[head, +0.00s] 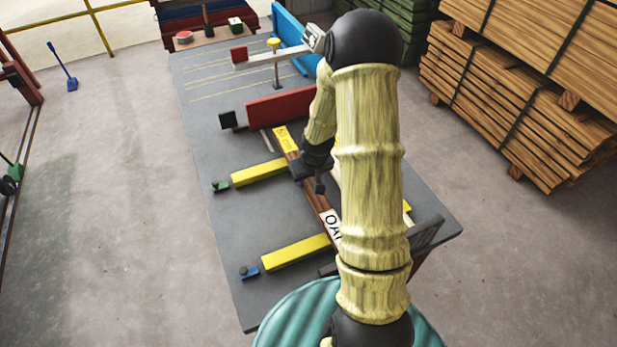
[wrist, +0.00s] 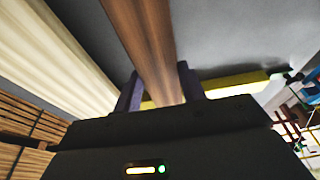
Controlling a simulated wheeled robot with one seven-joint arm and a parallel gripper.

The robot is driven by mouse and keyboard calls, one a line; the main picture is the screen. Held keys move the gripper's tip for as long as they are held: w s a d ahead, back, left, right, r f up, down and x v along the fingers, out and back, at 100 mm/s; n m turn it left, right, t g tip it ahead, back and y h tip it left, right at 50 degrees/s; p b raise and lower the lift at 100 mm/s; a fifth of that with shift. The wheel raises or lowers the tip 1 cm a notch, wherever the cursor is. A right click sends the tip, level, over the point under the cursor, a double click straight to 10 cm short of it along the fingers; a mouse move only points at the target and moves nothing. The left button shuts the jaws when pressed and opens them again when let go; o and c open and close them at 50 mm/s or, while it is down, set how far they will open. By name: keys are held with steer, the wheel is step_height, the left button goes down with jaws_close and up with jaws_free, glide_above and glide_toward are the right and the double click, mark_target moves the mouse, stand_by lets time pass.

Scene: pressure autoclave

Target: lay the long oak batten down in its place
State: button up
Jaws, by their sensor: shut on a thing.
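The long brown oak batten (head: 313,194) lies lengthwise over the grey table, with a yellow label at its far end and a white label, partly hidden by my arm, reading "OA". My gripper (head: 308,175) is shut on it around the middle. In the wrist view the batten (wrist: 145,40) runs between the two dark fingers (wrist: 160,88). Two yellow bars (head: 258,173) (head: 296,252) lie across the table at the batten's left side. I cannot tell whether the batten touches them. My arm hides the batten's near end.
A red block (head: 282,108) stands beyond the batten's far end, with a post and arm (head: 276,60) behind it. A pale board (wrist: 50,55) lies beside the batten in the wrist view. Timber stacks (head: 500,100) stand at the right. The floor at the left is mostly clear.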

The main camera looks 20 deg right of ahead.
steer(key=shift+f, duration=0.35)
steer(key=shift+f+b, duration=0.1)
steer(key=shift+b, duration=0.2)
steer(key=o, duration=1.3)
steer(key=shift+r+p, duration=0.35)
steer(key=shift+r, duration=0.1)
steer(key=p+v, duration=0.2)
steer(key=v, duration=1)
